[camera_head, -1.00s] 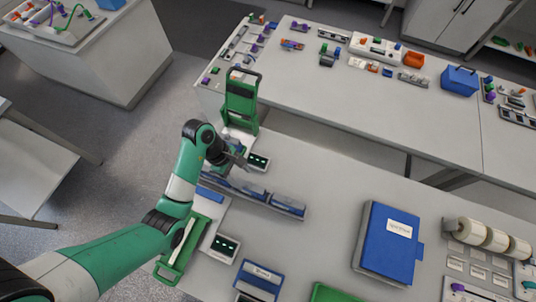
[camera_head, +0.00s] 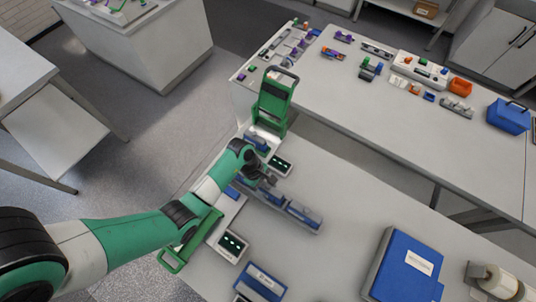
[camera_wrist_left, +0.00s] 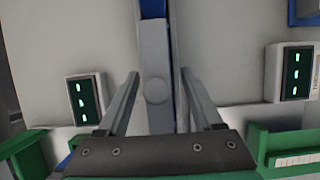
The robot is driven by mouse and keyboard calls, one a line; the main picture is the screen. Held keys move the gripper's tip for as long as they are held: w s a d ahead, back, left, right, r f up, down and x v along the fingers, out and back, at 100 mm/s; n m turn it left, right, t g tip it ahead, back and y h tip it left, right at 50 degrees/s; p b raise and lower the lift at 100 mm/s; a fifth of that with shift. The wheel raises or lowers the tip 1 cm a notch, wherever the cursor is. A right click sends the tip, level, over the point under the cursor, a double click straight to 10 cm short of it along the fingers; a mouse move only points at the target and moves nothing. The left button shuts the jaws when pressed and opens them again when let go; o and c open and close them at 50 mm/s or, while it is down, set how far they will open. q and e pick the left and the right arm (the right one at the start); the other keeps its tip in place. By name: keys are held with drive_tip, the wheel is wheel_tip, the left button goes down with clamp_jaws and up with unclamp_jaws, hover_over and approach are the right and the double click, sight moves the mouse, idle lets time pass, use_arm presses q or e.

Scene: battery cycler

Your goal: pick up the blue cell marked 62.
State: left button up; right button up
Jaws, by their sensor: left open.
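My left gripper (camera_head: 268,182) is above the long grey rack that holds blue cells. In the left wrist view its two fingers (camera_wrist_left: 158,80) are spread apart and empty, with a grey strip between and beyond them that has a blue part (camera_wrist_left: 153,9) at its top. Blue cells (camera_head: 303,212) show in the rack to the right of the gripper. Another blue cell (camera_head: 257,143) sits by the upper green cycler (camera_head: 272,104). No mark 62 is readable on any of them. My wrist hides part of the rack. My right gripper is not in view.
Two dark displays with lit marks, an upper one (camera_head: 282,164) and a lower one (camera_head: 233,242), flank the rack. A lower green frame (camera_head: 174,262) stands near my forearm. A blue binder (camera_head: 405,265) lies at the right. The bench middle is clear.

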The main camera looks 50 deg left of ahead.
use_arm(q)
drive_tip(key=shift+w+d+f, duration=0.1)
drive_tip(key=shift+d+f, duration=0.05)
drive_tip(key=shift+f, duration=0.2)
clamp_jaws()
drive_tip(key=shift+r, duration=0.1)
idle(1.1)
